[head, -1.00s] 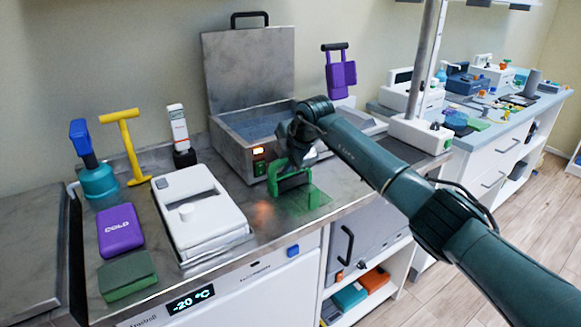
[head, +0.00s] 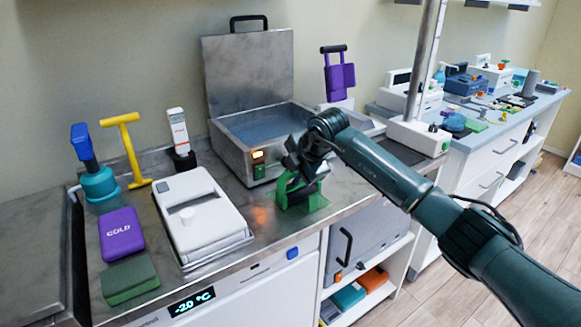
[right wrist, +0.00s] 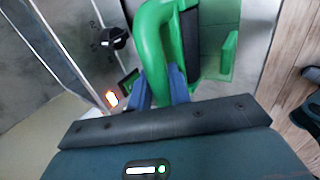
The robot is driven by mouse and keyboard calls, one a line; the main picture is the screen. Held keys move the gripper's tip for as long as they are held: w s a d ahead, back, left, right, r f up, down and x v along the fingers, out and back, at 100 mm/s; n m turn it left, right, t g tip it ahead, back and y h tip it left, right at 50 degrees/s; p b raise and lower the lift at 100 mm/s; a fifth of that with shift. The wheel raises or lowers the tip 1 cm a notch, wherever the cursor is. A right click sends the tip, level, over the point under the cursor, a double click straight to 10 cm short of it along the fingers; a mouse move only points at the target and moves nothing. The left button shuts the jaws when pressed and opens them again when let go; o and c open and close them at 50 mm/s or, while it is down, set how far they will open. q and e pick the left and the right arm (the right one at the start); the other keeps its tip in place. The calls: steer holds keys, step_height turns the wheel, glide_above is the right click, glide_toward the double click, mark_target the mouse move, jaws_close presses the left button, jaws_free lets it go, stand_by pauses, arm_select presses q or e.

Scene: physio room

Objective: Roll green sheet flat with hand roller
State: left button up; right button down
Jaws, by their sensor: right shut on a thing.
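My right gripper (right wrist: 160,88) is shut on the thick green handle (right wrist: 150,48) of what looks like the hand roller, with a dark cylinder-like part (right wrist: 190,38) beside it. In the head view the green roller (head: 284,186) is largely covered by my right gripper (head: 302,172), on the steel counter in front of the water bath. A flat bright green piece with a raised edge, seemingly the green sheet (head: 318,203), lies under and beside it; it also shows in the right wrist view (right wrist: 229,55). Whether the roller touches it is unclear. My left gripper is out of view.
The open steel bath (head: 232,159) stands just behind. A white box-like device (head: 203,215), a purple cold pack (head: 121,234) and a dark green pad (head: 129,279) are to the left. The counter's front edge is close to the green piece.

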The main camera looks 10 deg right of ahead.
steer(key=shift+s+d, duration=0.35)
steer(key=shift+s, duration=0.55)
steer(key=shift+w+a+b, duration=0.3)
steer(key=shift+w+a, duration=0.1)
steer(key=shift+w, duration=0.7)
steer(key=shift+w+a+b, duration=0.35)
steer(key=shift+w+a, duration=0.1)
steer(key=shift+w, duration=0.6)
steer(key=shift+w+a+b, duration=0.3)
steer(key=shift+w+a, duration=0.1)
steer(key=shift+w, duration=0.7)
steer(key=shift+s+d+r+p, duration=0.1)
steer(key=shift+s+d+p, duration=0.3)
steer(key=shift+s, duration=0.25)
steer(key=shift+s+d+p, duration=0.25)
steer(key=shift+s+p, duration=0.05)
steer(key=shift+s, duration=0.6)
steer(key=shift+s+d+p, duration=0.25)
steer(key=shift+s+d, duration=0.05)
steer(key=shift+s, duration=0.55)
steer(key=shift+s+d+p, duration=0.25)
steer(key=shift+s+p, duration=0.05)
steer(key=shift+s, duration=0.6)
step_height(320, 180, up, 8)
steer(key=p, duration=0.5)
